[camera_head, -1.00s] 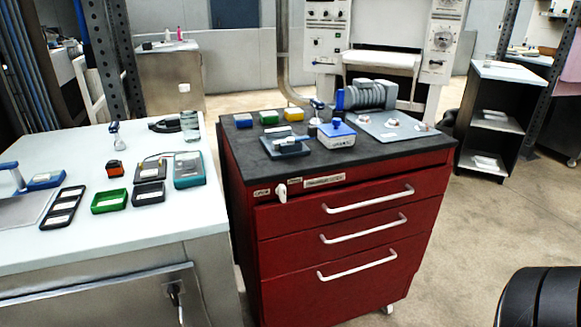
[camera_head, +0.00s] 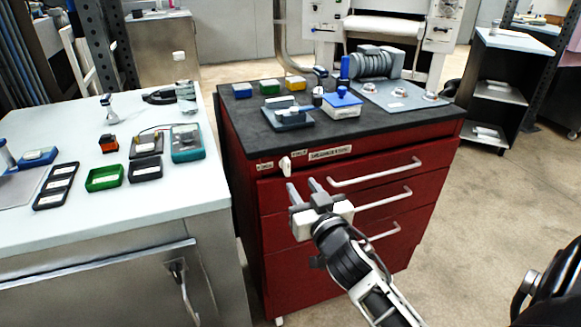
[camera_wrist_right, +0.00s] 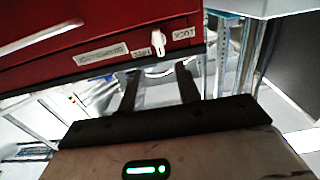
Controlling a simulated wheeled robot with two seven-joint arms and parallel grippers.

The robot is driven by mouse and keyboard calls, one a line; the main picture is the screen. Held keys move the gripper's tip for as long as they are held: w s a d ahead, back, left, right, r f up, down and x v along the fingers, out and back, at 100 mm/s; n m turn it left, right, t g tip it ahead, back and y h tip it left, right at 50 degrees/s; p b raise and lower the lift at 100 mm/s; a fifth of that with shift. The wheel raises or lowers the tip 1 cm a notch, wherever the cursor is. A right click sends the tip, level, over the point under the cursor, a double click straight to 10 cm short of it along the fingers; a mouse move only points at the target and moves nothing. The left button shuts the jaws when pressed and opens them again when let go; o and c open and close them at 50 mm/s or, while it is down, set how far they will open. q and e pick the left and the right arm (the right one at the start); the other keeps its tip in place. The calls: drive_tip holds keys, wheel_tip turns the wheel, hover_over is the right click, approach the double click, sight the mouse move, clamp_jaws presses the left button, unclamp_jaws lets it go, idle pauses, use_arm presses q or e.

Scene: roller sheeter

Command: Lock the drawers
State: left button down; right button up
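The red drawer cabinet (camera_head: 340,262) has three drawers with pale bar handles, and all look shut. A small white lock knob (camera_head: 285,165) sits at the upper left of its front, between small labels too blurred to read. My right gripper (camera_head: 303,186) is open and empty in front of the top drawer, just below and right of the knob, apart from it. In the right wrist view, the knob (camera_wrist_right: 158,42) is ahead of the two spread dark fingers (camera_wrist_right: 158,85), roughly between them sideways. My left gripper is not in view.
The top drawer handle (camera_head: 375,174) is close to the right of my right gripper. A white worktable (camera_head: 120,222) with small trays and tools stands left. Bins, a blue-lidded box (camera_head: 343,103) and a grey motor-like unit (camera_head: 375,65) rest on the cabinet top.

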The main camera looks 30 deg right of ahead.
sight(288, 166)
drive_tip(key=x, duration=0.8)
drive_tip(key=shift+w, duration=0.15)
clamp_jaws()
